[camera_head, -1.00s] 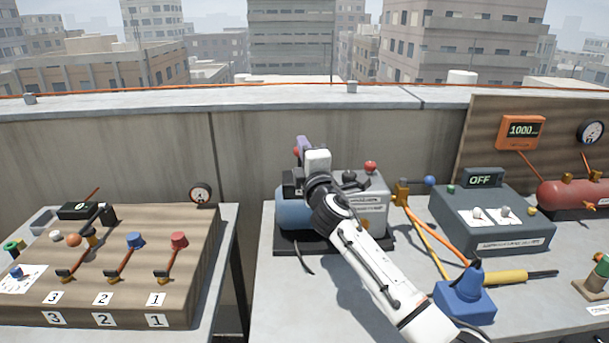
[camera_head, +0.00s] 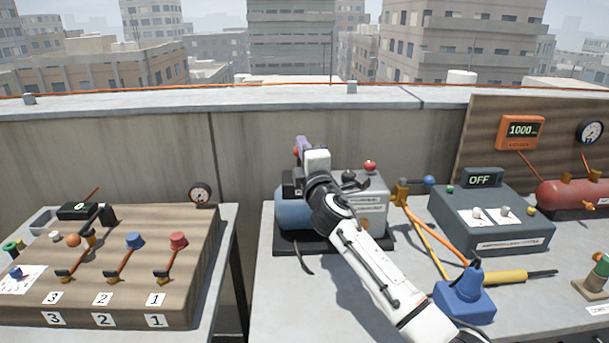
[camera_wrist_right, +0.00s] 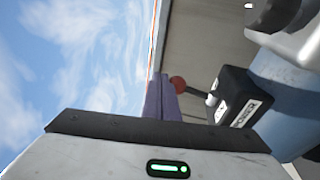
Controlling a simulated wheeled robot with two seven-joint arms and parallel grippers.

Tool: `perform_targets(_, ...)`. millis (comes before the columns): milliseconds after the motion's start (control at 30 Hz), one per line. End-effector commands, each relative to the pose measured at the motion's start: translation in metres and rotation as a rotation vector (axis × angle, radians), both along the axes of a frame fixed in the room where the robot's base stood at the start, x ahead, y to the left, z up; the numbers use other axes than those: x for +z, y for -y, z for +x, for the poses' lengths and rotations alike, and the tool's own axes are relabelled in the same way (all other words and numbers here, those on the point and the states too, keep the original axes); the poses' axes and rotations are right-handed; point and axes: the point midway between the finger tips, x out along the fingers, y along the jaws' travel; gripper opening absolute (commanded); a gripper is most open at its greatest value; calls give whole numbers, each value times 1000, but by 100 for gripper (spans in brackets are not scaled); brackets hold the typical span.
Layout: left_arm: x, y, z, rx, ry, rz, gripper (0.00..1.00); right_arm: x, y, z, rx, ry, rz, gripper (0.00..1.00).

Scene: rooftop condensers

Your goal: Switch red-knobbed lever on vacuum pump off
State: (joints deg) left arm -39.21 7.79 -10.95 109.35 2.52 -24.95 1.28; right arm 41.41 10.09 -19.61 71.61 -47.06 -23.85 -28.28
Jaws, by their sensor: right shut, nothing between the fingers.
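The vacuum pump (camera_head: 295,208) has a blue cylinder and a grey box on a black base, and stands on the middle table. Its red-knobbed lever (camera_head: 296,151) shows just left of my right gripper (camera_head: 303,144). In the right wrist view, the red knob (camera_wrist_right: 178,85) sits on a lever with a pale part, which comes out of a black box (camera_wrist_right: 240,99) with a partly readable white label. My right gripper's purple fingers (camera_wrist_right: 160,98) are shut and empty, right beside the knob. I cannot tell whether they touch it. My arm hides part of the pump.
Another red knob (camera_head: 370,166) tops the pump's grey box. To the right are a dark control box reading OFF (camera_head: 500,232), a blue-handled valve (camera_head: 402,194), a blue tool (camera_head: 465,295) and hoses. A wooden lever panel (camera_head: 130,300) stands left, across a gap.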

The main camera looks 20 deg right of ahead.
Motion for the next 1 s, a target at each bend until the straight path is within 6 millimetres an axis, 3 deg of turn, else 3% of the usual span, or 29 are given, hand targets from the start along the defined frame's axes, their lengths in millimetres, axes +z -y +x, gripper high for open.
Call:
perform_targets(767,-1,0,-2,1,-4,1,53,0,0,0,0,0,0,0)
perform_targets(1000,18,0,-2,1,-4,1,53,12,-10,-11,11,0,0,0)
